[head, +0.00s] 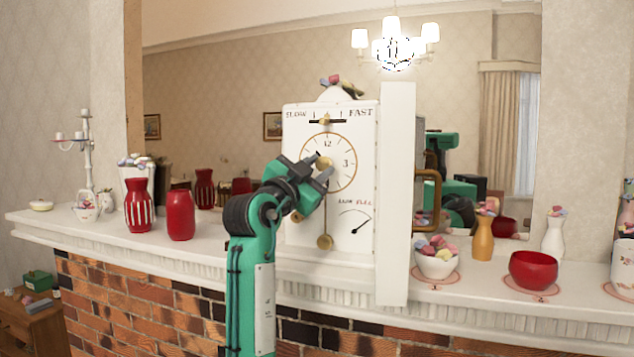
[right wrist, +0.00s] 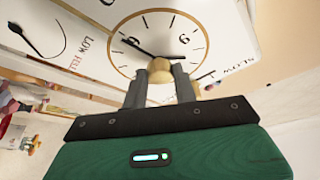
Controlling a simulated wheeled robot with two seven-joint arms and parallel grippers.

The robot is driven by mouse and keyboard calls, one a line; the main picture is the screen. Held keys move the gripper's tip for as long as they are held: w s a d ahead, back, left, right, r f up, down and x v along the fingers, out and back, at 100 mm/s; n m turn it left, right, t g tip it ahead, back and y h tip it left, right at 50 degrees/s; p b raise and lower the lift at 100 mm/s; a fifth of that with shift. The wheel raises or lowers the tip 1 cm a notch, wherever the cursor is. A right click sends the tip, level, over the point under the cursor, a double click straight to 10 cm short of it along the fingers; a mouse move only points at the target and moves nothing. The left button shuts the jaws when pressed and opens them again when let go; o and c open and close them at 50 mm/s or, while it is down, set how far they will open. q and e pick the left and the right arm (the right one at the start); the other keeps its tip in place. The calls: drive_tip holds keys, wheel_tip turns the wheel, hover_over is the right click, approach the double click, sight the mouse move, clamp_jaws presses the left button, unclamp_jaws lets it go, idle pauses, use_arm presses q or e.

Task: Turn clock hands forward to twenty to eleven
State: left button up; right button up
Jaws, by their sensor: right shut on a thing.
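The white clock (head: 357,120) stands on the mantel, with a round dial (head: 337,147) and a brass knob (head: 325,162) at its middle. My right gripper (head: 323,168) reaches in from the lower left, its fingers shut on the knob and covering the dial's lower left. In the right wrist view, the dial (right wrist: 158,26) appears upside down, and the knob (right wrist: 161,65) sits between the fingers. A long dark hand (right wrist: 137,47) points to the upper left there, and a short dark piece shows right of the knob. The exact time is hard to read. My left gripper is out of view.
A slow-fast slider (head: 326,121) is above the dial, a brass disc (head: 325,241) and a low-full gauge (head: 354,221) below. Red vases (head: 181,216) stand left, a white bowl of sweets (head: 437,260) and a red bowl (head: 533,270) right. A mirror is behind.

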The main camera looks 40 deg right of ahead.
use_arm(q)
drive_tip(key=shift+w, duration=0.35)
use_arm(e)
drive_tip(key=o, duration=1)
drive_tip(key=shift+c, duration=0.2)
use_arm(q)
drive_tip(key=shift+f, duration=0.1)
use_arm(e)
drive_tip(key=shift+a, duration=0.1)
drive_tip(key=shift+a+f+b, duration=0.2)
drive_tip(key=shift+a+b, duration=0.05)
drive_tip(key=shift+b, duration=0.05)
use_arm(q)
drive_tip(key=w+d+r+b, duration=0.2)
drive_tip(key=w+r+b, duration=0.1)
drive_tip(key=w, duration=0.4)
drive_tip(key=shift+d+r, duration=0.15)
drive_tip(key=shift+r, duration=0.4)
use_arm(e)
drive_tip(key=v, duration=1.3)
